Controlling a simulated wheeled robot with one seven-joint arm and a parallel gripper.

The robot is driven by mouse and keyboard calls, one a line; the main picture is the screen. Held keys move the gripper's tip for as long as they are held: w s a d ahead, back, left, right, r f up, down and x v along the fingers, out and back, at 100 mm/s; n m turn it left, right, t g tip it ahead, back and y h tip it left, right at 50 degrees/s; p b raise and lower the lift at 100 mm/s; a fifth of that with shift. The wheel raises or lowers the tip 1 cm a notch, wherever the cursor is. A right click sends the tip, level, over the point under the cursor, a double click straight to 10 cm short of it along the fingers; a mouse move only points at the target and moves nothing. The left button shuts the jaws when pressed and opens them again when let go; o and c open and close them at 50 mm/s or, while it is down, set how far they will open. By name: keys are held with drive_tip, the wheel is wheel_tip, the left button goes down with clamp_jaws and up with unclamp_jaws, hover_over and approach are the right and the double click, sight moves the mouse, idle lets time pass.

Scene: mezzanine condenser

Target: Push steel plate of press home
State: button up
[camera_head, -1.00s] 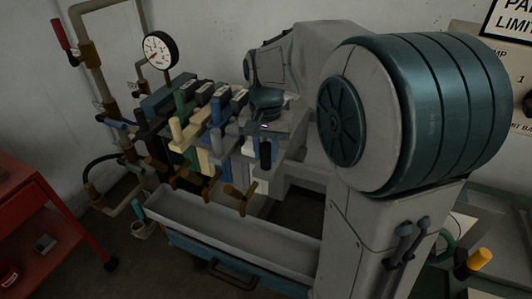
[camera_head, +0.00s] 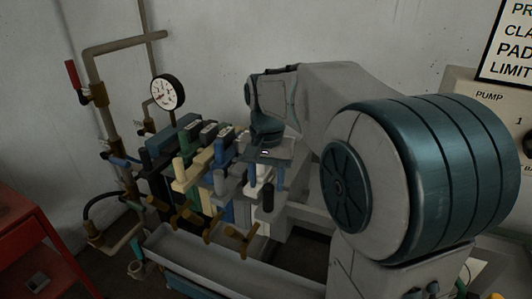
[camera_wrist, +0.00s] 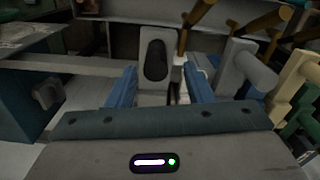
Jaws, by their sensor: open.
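The press (camera_head: 175,145) holds a row of upright coloured plates with handles sticking out in front. A pale plate with a black rounded grip (camera_head: 268,197) is at the near right end; its grip faces my wrist camera (camera_wrist: 156,60). Beside it is a grey plate with a grey round handle (camera_wrist: 248,68). I cannot tell for certain which is the steel plate. My gripper (camera_wrist: 160,88) is open, with blue fingers. In the wrist view the pale plate appears between and beyond the fingers; contact is unclear. In the head view my gripper (camera_head: 266,174) is over the row's right end.
Brown handles (camera_head: 238,238) project at the front above a long grey trough (camera_head: 205,258). A pressure gauge (camera_head: 167,92) and pipes with a red lever (camera_head: 72,75) stand at the left. A red cart (camera_head: 35,245) is at lower left.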

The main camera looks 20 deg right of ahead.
wheel_tip(320, 180, up, 10)
idle(0.3)
drive_tip(key=shift+s, duration=0.1)
